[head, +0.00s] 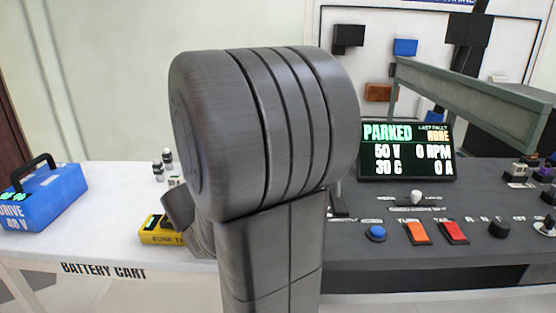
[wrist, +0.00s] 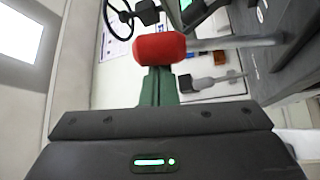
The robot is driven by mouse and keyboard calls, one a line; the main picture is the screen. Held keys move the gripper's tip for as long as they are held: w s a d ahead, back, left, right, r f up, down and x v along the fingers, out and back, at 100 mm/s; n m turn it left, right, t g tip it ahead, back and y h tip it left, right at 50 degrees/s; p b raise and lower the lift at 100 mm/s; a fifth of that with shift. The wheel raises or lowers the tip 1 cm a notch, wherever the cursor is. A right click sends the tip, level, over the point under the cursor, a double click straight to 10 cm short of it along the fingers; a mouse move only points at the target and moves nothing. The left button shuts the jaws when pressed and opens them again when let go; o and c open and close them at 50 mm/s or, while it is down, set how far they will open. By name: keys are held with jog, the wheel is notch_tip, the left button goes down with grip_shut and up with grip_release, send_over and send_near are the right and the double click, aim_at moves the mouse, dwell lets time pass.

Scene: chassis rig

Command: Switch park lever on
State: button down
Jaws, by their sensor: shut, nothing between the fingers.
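My gripper (wrist: 157,75) shows in the wrist view as two green fingers closed together, with nothing between them. A red knob (wrist: 159,48) on a grey rod (wrist: 235,42) lies at the fingertips; the rod runs right towards the dark console. I cannot tell whether fingers and knob touch, or whether this is the park lever. In the head view my arm fills the middle and hides the gripper and this knob. A display (head: 406,150) reads PARKED, 50 V, 0 RPM, 30 C and 0 A. A small white-topped lever (head: 416,197) stands below it.
The console (head: 470,205) carries a blue button (head: 375,233), an orange switch (head: 418,232), a red switch (head: 455,232) and dark knobs. A green-grey beam (head: 470,90) crosses above it. A blue battery box (head: 45,195) and yellow box (head: 162,230) sit on the white cart (head: 100,240).

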jog(key=shift+s, duration=0.1)
dwell(0.3)
jog(key=v, duration=1.3)
jog(key=shift+s+a, duration=0.15)
jog(key=shift+a, duration=0.15)
jog(key=shift+f, duration=0.1)
jog(key=w+d+r+n+g+y+p, duration=0.1)
jog(key=w+d+n+p, duration=0.4)
jog(key=w+d+p, duration=0.6)
jog(key=w+r+y+p, duration=0.1)
jog(key=w+y+p, duration=0.1)
jog(key=p, duration=0.5)
jog(key=shift+w+r+g, duration=0.3)
jog(key=shift+w+g, duration=0.1)
jog(key=shift+w, duration=0.45)
jog(key=shift+f, duration=0.1)
jog(key=shift+s+f+b, duration=0.1)
jog(key=shift+b, duration=0.4)
